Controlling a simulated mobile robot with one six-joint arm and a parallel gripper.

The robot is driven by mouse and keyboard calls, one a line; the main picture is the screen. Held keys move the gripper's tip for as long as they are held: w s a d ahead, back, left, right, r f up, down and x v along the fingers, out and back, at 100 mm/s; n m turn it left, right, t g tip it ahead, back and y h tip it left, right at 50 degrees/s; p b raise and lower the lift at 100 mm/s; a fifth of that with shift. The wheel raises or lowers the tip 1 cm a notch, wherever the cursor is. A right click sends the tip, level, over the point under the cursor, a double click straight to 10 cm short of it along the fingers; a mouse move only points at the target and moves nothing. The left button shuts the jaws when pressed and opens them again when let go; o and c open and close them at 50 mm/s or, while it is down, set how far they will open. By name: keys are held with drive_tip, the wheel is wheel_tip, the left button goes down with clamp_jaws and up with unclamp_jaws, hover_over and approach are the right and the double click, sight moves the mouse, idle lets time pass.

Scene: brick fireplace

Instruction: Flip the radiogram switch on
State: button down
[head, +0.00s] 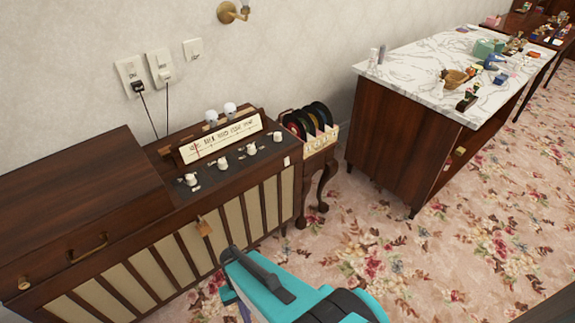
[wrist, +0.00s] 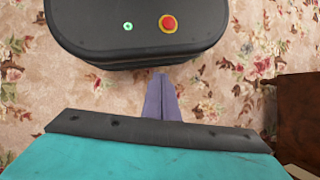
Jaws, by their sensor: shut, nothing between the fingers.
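The radiogram (head: 150,225) is a long dark wooden cabinet with slatted cream front panels, against the wall at left in the head view. Its sloped control panel (head: 237,163) carries several pale knobs and a lit-looking dial strip (head: 220,139). I cannot tell which small part is its switch, or its position. Above it, two wall sockets (head: 127,70) (head: 159,62) have plugs and cords running down behind the cabinet. My gripper (wrist: 161,78) is shut and empty, pointing over the carpet in the wrist view. It is apart from the radiogram, in front of it.
A record rack (head: 310,140) on a curved-leg stand stands right of the radiogram. A marble-topped cabinet (head: 415,85) with small items stands farther right. A blank-looking wall plate (head: 193,49) is beside the sockets. Flowered carpet (head: 400,250) is open in front. Dark wood (wrist: 298,115) edges the wrist view.

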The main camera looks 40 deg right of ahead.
sight(287, 162)
drive_tip(key=w+d+r+m+t+y, duration=0.35)
drive_tip(key=w+d+r, duration=0.25)
drive_tip(key=w+d, duration=0.3)
drive_tip(key=w+d+r+m+t+y, duration=0.2)
drive_tip(key=w+d+r+m+t, duration=0.4)
drive_tip(key=d, duration=0.6)
drive_tip(key=d+r+m+t, duration=0.1)
drive_tip(key=d+r, duration=0.4)
drive_tip(key=d, duration=0.3)
drive_tip(key=s+d+r+m+t, duration=0.1)
drive_tip(key=d+r+t, duration=0.1)
drive_tip(key=d+r, duration=0.3)
drive_tip(key=d+r+m+t, duration=0.1)
drive_tip(key=d+r, duration=0.4)
drive_tip(key=d, duration=0.6)
drive_tip(key=shift+s+d+t+b, duration=0.15)
drive_tip(key=shift+d+t+b, duration=0.2)
drive_tip(key=shift+h, duration=0.25)
drive_tip(key=w+f, duration=0.1)
drive_tip(key=w, duration=0.7)
drive_tip(key=shift+w+d, duration=0.3)
drive_tip(key=shift+w, duration=0.1)
drive_tip(key=shift+w+f, duration=0.1)
drive_tip(key=shift+w, duration=0.6)
drive_tip(key=shift+s, duration=0.2)
idle(0.4)
